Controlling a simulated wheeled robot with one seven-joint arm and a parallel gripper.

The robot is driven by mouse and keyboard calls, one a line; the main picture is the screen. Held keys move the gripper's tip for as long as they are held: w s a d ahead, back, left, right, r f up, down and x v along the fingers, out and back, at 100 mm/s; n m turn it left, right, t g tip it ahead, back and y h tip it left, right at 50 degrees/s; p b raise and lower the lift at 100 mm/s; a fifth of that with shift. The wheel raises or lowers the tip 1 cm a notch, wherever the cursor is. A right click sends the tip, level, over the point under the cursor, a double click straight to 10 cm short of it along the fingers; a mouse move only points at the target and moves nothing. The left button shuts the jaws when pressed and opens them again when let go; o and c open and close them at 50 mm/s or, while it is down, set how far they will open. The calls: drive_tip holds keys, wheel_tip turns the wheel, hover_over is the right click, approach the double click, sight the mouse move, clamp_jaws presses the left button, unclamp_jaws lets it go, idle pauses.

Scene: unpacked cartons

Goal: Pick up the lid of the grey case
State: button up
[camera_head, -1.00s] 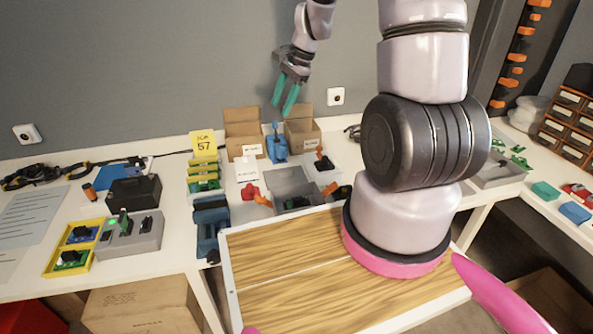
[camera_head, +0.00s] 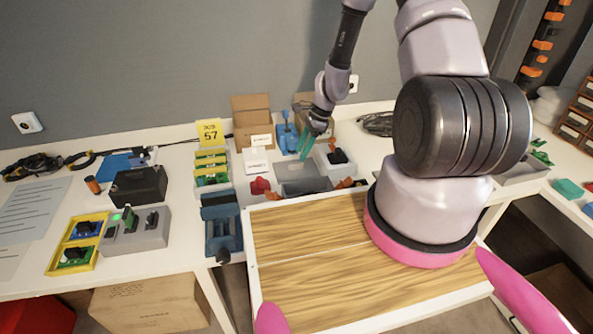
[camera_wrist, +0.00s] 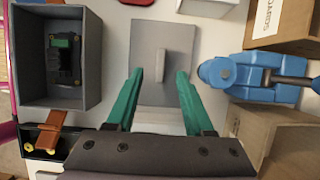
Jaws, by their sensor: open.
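The lid of the grey case (camera_wrist: 147,90) is a flat grey plate with a raised bar handle (camera_wrist: 165,66). It lies on the table in the middle of the wrist view; in the head view it is a grey patch (camera_head: 292,171). The open grey case (camera_wrist: 88,60) stands beside it at the left of the wrist view, with a dark part and green piece inside. My gripper (camera_wrist: 160,75) is open and empty, its teal fingers over the lid, the handle showing between the tips. The head view shows my gripper (camera_head: 307,147) near the lid; the height gap is unclear.
A blue press (camera_wrist: 265,75) stands close beside the lid, with two open cartons (camera_head: 252,115) behind. A white card (camera_head: 257,160) and a red object (camera_head: 260,185) lie left of the lid. A white bin with a black part (camera_head: 336,157) stands at its right.

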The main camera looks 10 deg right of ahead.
sight(297, 163)
drive_tip(key=x, duration=0.5)
drive_tip(key=shift+w+d+f, duration=0.1)
drive_tip(key=shift+d, duration=0.05)
clamp_jaws()
drive_tip(key=shift+r, duration=0.2)
